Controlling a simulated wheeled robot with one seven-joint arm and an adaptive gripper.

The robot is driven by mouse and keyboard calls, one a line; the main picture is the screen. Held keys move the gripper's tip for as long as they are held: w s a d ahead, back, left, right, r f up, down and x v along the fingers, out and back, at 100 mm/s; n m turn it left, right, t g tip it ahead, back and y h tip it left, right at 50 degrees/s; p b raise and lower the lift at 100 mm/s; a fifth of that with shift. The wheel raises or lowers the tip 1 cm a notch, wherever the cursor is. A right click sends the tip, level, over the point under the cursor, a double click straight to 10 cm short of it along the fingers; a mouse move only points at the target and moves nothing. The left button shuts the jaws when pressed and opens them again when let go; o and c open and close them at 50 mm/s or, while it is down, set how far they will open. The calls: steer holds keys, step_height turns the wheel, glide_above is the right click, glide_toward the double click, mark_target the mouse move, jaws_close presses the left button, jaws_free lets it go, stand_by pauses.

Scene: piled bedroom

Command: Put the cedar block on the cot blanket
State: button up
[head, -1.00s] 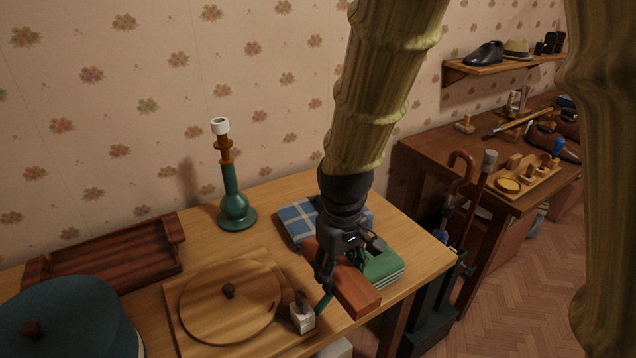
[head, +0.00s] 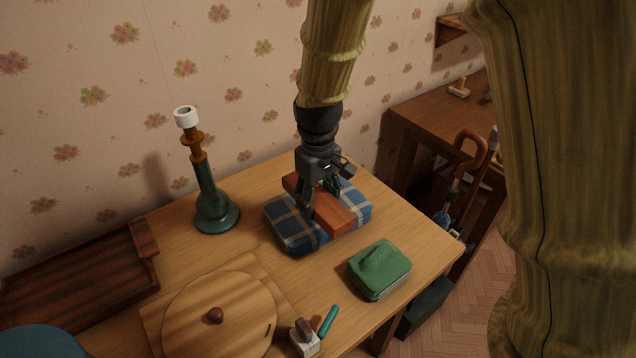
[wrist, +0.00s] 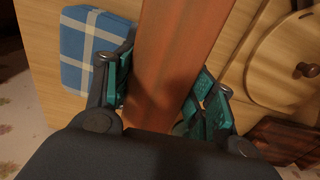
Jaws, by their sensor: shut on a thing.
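The cedar block (head: 336,210) is a long reddish-brown bar. My gripper (head: 321,198) is shut on it, with one finger on each long side. The cot blanket (head: 287,232), folded and blue plaid with pale stripes, lies on the wooden table under the block and hides partly behind it. I cannot tell whether the block touches the blanket. In the wrist view the block (wrist: 172,60) runs between the teal finger pads, and part of the blanket (wrist: 90,45) shows to its left.
A green folded cloth bundle (head: 380,268) lies on the table (head: 420,240) in front right of the blanket. A green-based candlestick (head: 214,212) stands to the left. A round wooden lid (head: 240,310), a small pale block-like object (head: 305,340) and a dark tray (head: 85,275) are nearer.

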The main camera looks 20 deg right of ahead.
mark_target(318, 186)
steer(key=w, duration=0.2)
steer(key=w+d+p, duration=0.1)
steer(key=w, duration=0.2)
steer(key=w+d, duration=0.1)
steer(key=w, duration=0.2)
steer(key=shift+d+f, duration=0.2)
steer(key=shift+f, duration=0.15)
steer(key=shift+f+p, duration=0.65)
steer(key=shift+f, duration=1.1)
steer(key=o, duration=1.2)
steer(key=shift+f, duration=0.15)
steer(key=shift+c, duration=0.2)
steer(key=shift+o, duration=0.2)
step_height(318, 186, up, 12)
steer(key=b, duration=0.2)
